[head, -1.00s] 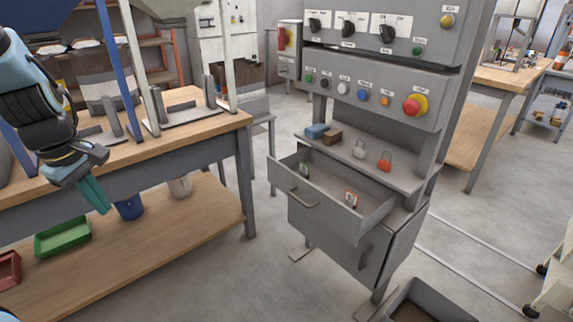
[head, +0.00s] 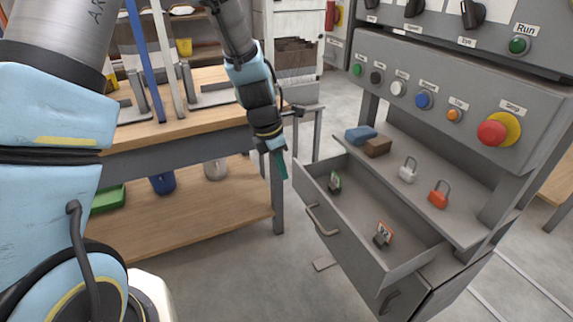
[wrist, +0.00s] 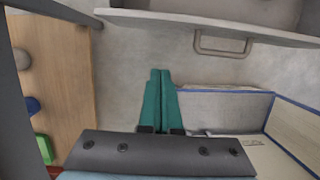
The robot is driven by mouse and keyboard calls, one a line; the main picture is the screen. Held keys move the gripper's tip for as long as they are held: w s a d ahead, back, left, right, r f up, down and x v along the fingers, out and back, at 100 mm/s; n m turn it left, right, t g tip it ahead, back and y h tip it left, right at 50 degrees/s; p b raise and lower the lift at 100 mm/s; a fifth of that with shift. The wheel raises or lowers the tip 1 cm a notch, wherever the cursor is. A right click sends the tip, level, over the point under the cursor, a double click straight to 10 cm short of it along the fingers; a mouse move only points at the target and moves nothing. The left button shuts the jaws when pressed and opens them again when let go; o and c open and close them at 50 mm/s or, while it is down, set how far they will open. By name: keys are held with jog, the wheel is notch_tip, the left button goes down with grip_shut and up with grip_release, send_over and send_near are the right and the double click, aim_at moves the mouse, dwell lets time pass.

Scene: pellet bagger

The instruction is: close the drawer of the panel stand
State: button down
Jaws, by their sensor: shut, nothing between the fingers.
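The drawer (head: 345,240) of the grey panel stand (head: 436,85) is pulled out in the head view. Its handle (head: 322,222) is on the front face. Two small tagged items lie inside the drawer. My gripper (head: 281,165) is shut and empty, pointing down just left of the drawer's front, apart from it. In the wrist view the teal fingers (wrist: 159,98) are together over the floor, and the drawer's handle (wrist: 222,45) shows at the top right, apart from them.
A shelf above the drawer holds a blue block and brown block (head: 376,147), a white padlock (head: 408,170) and a red padlock (head: 438,194). A wooden workbench (head: 190,228) with a lower shelf stands left.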

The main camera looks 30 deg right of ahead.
jog(key=shift+s+d+f+p, duration=0.1)
jog(key=shift+d+f+p, duration=0.35)
jog(key=shift+d+f, duration=1.05)
jog(key=shift+d+f+p, duration=0.4)
jog(key=shift+d+f, duration=0.8)
jog(key=shift+f, duration=0.55)
